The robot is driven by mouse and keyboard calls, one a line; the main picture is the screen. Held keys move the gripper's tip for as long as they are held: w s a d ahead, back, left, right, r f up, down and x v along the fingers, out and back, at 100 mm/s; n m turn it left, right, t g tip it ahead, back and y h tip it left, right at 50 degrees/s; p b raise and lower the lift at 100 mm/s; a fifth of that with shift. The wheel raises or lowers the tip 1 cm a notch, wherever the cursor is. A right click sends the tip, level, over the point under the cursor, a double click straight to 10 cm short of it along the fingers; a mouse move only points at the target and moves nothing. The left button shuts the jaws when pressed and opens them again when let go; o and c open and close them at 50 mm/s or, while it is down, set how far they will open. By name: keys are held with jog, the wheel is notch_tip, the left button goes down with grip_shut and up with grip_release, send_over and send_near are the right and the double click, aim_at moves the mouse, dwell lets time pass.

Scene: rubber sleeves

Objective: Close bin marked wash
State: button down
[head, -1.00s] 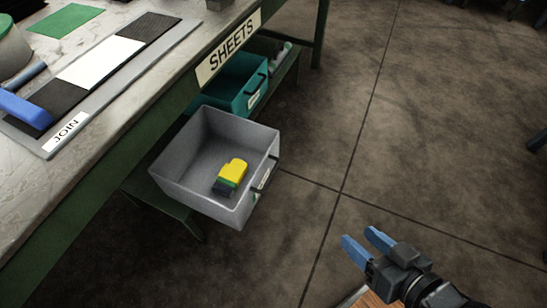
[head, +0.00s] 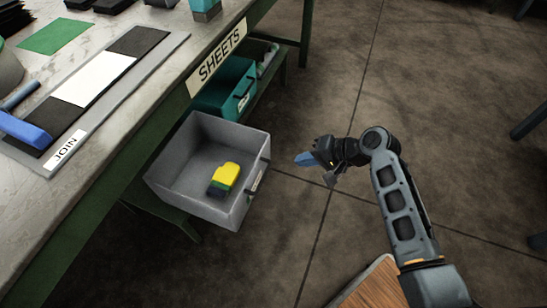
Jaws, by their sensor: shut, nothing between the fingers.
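A grey open-topped bin (head: 163,188) sticks out from under the workbench, pulled well out. Its front has a dark handle (head: 265,170) and a small white label (head: 256,186), too small and angled to read. A yellow, green and dark block (head: 224,178) lies inside. Behind it a teal bin (head: 236,78) also has a handle and a white label that I cannot read. I cannot tell from the lettering which bin is marked wash. My gripper (head: 301,160) has blue fingertips, is shut and empty, and hangs to the right of the grey bin's front, apart from it.
The workbench edge (head: 105,160) with a SHEETS sign (head: 219,54) runs above the bins. A JOIN board (head: 110,92) lies on top. The floor (head: 330,60) to the right is open. A wooden surface (head: 372,288) is at the bottom.

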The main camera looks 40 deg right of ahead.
aim_at(258, 161)
jog(key=shift+w+a+r+b+x, duration=0.3)
jog(key=shift+b+x, duration=0.35)
jog(key=shift+x, duration=1.5)
jog(key=shift+w+a+r+b+x, duration=0.1)
jog(key=shift+w+r+b+x, duration=0.3)
jog(key=shift+x, duration=1.7)
jog(key=shift+w+a+r+b+x, duration=0.25)
jog(key=shift+b+x, duration=0.6)
jog(key=shift+x, duration=1.3)
jog(key=shift+s+r, duration=0.1)
jog(key=w+a+b, duration=0.2)
jog(key=w+a, duration=0.3)
jog(key=w, duration=0.4)
jog(key=w+a+b, duration=0.2)
jog(key=w+a, duration=0.3)
jog(key=w, duration=0.4)
jog(key=shift+w+a, duration=0.15)
jog(key=shift+a, duration=0.1)
jog(key=shift+r, duration=0.1)
